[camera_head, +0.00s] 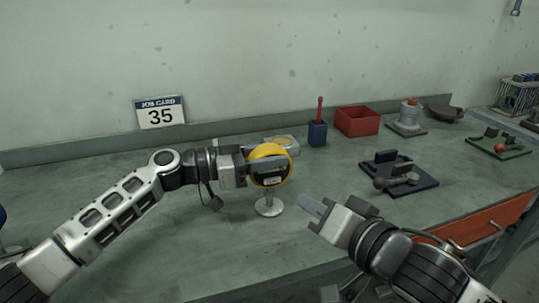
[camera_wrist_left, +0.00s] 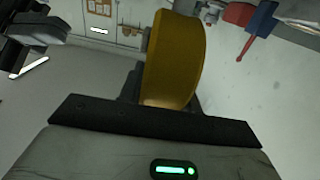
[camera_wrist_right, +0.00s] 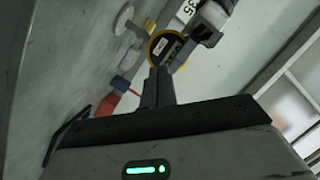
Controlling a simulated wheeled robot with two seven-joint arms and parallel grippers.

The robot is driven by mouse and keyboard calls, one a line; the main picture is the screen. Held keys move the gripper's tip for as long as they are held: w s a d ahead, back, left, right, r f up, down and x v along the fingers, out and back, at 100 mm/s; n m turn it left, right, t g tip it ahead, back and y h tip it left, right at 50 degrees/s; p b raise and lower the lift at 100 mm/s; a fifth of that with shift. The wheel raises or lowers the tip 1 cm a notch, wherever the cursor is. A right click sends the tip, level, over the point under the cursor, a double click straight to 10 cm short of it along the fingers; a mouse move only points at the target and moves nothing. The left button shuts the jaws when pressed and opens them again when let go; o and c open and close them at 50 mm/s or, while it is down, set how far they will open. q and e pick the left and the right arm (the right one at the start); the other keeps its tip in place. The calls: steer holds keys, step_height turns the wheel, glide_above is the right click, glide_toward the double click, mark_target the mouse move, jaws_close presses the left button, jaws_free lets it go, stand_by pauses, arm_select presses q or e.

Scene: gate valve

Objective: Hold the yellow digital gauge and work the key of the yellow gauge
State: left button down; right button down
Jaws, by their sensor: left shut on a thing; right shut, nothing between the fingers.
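The yellow digital gauge (camera_head: 268,166) is round, with a dark display band on its face. My left gripper (camera_head: 254,166) is shut on it from the left; its yellow rim fills the middle of the left wrist view (camera_wrist_left: 172,62). The gauge is directly above a small metal stand (camera_head: 269,206); I cannot tell whether they touch. My right gripper (camera_head: 311,207) is shut and empty, lower and to the right of the gauge, apart from it. In the right wrist view the gauge face (camera_wrist_right: 166,47) shows just beyond the closed fingers (camera_wrist_right: 158,86). Its key is too small to make out.
A blue holder with a red handle (camera_head: 317,132), a red bin (camera_head: 357,121) and a dark fixture plate (camera_head: 398,176) stand to the right. A job card 35 (camera_head: 159,112) is at the back left. An orange drawer (camera_head: 488,224) is at the front right. The left bench is mostly clear.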

stand_by(0.8)
steer(key=y, duration=0.1)
steer(key=a+f+n+y, duration=0.1)
steer(key=y, duration=0.1)
steer(key=a+g+y, duration=0.1)
steer(key=y, duration=0.1)
steer(key=shift+s+a+f, duration=0.1)
steer(key=shift+a+f, duration=0.05)
steer(key=shift+f, duration=0.25)
steer(key=y, duration=0.1)
steer(key=s+n+g+y, duration=0.1)
steer(key=shift+f+y, duration=0.3)
steer(key=shift+f, duration=0.05)
steer(key=shift+s+d+f+n+g+y, duration=0.1)
steer(key=shift+s+d+n+g+y, duration=0.35)
steer(key=shift+y, duration=0.45)
steer(key=shift+a, duration=0.15)
glide_toward(258, 177)
steer(key=shift+s+x, duration=0.25)
steer(key=shift+x, duration=1.55)
steer(key=shift+w+a, duration=0.1)
steer(key=shift+a, duration=0.05)
steer(key=shift+w+a, duration=0.1)
steer(key=shift+w, duration=0.2)
